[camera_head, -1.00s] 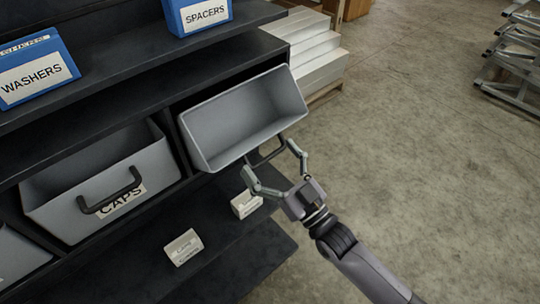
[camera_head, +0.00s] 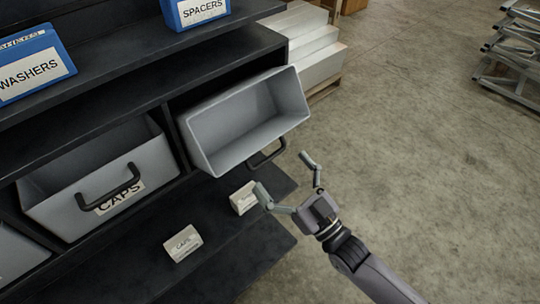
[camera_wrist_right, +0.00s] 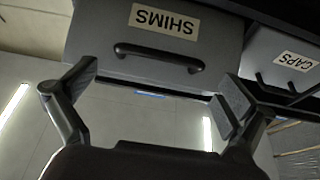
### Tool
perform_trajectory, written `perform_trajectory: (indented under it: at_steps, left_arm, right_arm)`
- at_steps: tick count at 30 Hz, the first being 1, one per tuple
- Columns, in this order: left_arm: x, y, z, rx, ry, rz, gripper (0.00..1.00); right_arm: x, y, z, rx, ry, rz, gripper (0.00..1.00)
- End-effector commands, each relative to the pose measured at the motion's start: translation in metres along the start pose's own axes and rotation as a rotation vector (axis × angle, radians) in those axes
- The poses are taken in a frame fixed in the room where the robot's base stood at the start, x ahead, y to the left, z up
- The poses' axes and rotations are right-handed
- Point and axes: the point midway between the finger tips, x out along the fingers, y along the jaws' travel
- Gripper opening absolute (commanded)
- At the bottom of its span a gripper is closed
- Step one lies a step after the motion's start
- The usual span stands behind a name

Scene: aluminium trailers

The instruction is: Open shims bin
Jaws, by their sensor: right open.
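The grey shims bin (camera_head: 246,122) hangs tilted out of the right compartment of the shelf in the head view, its empty inside showing. Its dark handle (camera_head: 267,154) sticks out from its front. In the right wrist view the shims bin (camera_wrist_right: 90,38) shows its SHIMS label upside down and its handle (camera_wrist_right: 158,57). My right gripper (camera_head: 284,174) is open and empty, in front of and below the handle, apart from it. In the wrist view its fingers (camera_wrist_right: 158,92) stand wide apart, with the handle beyond them. My left gripper is not in view.
The caps bin (camera_head: 70,208) sits to the left, also tilted out. Blue washers (camera_head: 35,64) and spacers (camera_head: 196,10) boxes stand on shelves above. Small white boxes (camera_head: 183,243) lie on the lower shelf. Open concrete floor (camera_head: 430,170) lies to the right.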

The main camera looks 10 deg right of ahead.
Motion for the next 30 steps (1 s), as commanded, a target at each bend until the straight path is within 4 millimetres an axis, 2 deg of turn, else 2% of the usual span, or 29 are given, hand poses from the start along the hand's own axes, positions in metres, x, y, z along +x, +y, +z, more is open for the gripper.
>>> perform_trajectory:
  at_steps: [3,9,14,22,24,26,27,29,30]
  left_arm:
    - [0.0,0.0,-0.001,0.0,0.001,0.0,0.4]
    - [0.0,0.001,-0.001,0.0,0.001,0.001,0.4]
    - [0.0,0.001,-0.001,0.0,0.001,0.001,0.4]
    - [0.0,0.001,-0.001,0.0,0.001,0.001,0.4]
    - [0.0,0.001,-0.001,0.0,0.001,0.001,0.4]
    - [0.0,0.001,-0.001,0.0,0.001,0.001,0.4]
    - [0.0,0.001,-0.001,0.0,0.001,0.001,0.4]
    - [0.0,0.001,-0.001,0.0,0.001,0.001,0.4]
    - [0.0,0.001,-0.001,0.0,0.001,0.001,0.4]
  right_arm:
    - [-0.028,-0.001,0.002,0.0,-0.007,0.0,1.0]
    - [-0.06,-0.001,0.002,0.0,-0.006,-0.001,1.0]
    - [-0.071,0.0,0.001,-0.001,-0.004,-0.001,1.0]
    - [-0.072,0.0,0.001,-0.001,-0.002,-0.001,1.0]
    - [-0.072,0.0,0.003,-0.002,-0.006,0.001,0.96]
    - [-0.075,0.004,0.012,-0.007,-0.03,0.01,0.92]
    - [-0.078,0.008,0.025,-0.013,-0.06,0.022,0.89]
    - [-0.087,0.018,0.056,-0.027,-0.139,0.052,0.85]
    - [-0.097,0.028,0.084,-0.038,-0.211,0.08,0.83]
